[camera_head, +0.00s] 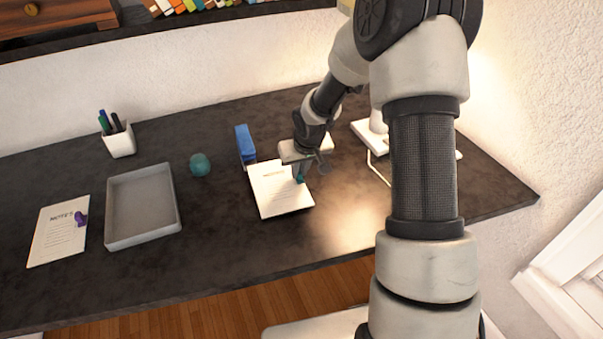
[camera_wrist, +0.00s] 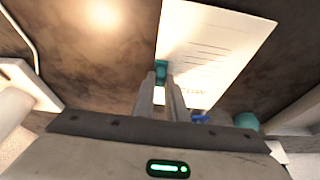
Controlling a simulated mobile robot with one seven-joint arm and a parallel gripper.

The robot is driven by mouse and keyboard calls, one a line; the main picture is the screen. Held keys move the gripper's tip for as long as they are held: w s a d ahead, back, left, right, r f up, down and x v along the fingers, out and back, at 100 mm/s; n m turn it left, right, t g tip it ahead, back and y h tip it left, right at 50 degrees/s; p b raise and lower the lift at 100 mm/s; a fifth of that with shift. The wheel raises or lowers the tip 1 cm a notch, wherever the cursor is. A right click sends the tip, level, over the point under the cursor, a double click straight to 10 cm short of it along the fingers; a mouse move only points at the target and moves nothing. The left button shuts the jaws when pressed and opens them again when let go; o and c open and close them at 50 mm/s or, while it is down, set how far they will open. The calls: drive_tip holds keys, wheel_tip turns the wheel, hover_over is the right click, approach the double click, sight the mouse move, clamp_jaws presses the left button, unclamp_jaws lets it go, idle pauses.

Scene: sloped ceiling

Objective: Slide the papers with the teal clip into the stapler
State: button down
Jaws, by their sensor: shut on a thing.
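The papers (camera_head: 281,196) lie near the middle of the dark desk, and they also show in the wrist view (camera_wrist: 217,45). The teal clip (camera_head: 300,179) sits at their right edge; in the wrist view the clip (camera_wrist: 161,70) is between my fingertips. My gripper (camera_head: 300,174) is shut on the teal clip from above. The blue stapler (camera_head: 245,145) stands just behind the papers' far left corner, close to their edge. Only a small blue part of it (camera_wrist: 200,118) shows in the wrist view. I cannot tell whether the papers touch it.
A grey tray (camera_head: 143,236) and papers with a purple clip (camera_head: 58,232) lie at left. A teal ball (camera_head: 200,164) sits left of the stapler. A white pen cup (camera_head: 119,141) stands behind. A white lamp base (camera_head: 370,136) is at right. The desk's front strip is clear.

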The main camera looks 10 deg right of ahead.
drive_tip(key=shift+w+a, duration=0.15)
drive_tip(key=shift+w, duration=1)
drive_tip(key=shift+w+a, duration=0.15)
drive_tip(key=shift+w, duration=0.95)
drive_tip(key=c, duration=1.7)
unclamp_jaws()
drive_tip(key=p+v, duration=0.2)
drive_tip(key=v, duration=1.5)
drive_tip(key=shift+s+r, duration=0.1)
drive_tip(key=shift+r, duration=0.05)
